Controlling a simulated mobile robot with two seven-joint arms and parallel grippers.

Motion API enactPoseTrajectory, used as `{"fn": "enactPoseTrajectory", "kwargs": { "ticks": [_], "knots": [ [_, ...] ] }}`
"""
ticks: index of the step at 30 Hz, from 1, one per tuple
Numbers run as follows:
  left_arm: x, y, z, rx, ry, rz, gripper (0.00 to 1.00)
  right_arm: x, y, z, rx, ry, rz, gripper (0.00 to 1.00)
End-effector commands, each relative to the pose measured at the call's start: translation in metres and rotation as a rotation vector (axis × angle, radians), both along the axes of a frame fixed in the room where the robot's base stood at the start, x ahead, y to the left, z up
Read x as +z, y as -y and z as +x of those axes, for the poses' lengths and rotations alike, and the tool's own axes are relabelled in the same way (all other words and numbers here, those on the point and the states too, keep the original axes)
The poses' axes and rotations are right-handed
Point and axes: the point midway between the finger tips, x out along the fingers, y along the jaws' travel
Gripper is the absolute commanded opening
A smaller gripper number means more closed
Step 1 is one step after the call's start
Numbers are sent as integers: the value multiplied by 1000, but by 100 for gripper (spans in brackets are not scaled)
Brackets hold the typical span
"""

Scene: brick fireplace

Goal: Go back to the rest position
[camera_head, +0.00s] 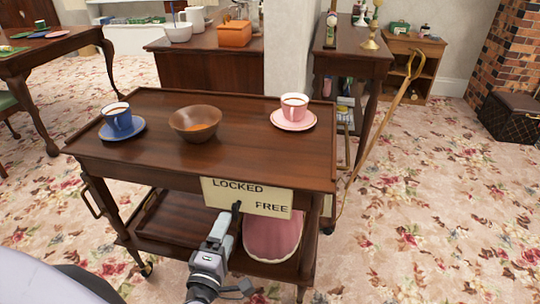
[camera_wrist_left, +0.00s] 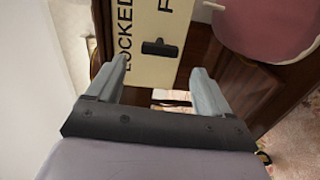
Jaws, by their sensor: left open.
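My left gripper (camera_head: 228,222) is in front of the wooden trolley (camera_head: 232,160), just below and in front of a cream sign plate reading LOCKED and FREE (camera_head: 262,206). In the left wrist view the gripper (camera_wrist_left: 160,85) has its two fingers spread apart with nothing between them. A small black knob (camera_wrist_left: 158,47) on the plate shows just beyond the fingertips, apart from them. The knob is partly hidden behind the gripper in the head view. My right gripper is not in view.
On the trolley top stand a blue cup on a saucer (camera_head: 118,118), a wooden bowl (camera_head: 196,123) and a pink cup on a saucer (camera_head: 294,108). A pink rounded object (camera_head: 272,236) is on the lower shelf. Carpet (camera_head: 430,230) to the right is clear.

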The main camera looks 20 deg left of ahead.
Motion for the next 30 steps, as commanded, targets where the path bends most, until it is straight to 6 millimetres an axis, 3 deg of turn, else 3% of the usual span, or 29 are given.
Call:
{"fn": "enactPoseTrajectory", "kwargs": {
  "ticks": [5,8,11,16,19,23,24,25,30],
  "knots": [
    [0,3,0,-14,-7,21,81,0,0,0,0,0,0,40],
    [-1,16,-4,-85,-40,119,81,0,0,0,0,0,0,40],
    [-6,42,-13,-221,-108,319,81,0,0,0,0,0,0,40],
    [-31,86,-47,-508,-265,785,81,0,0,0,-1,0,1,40],
    [-51,99,-73,-660,-363,1064,81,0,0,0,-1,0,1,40],
    [-74,99,-110,-841,-500,1422,81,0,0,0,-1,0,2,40],
    [-70,95,-117,-876,-533,1503,81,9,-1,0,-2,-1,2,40],
    [-51,95,-115,-863,-525,1487,81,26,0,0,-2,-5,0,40],
    [-11,92,-116,-853,-529,1487,81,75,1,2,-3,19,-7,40]
  ]
}}
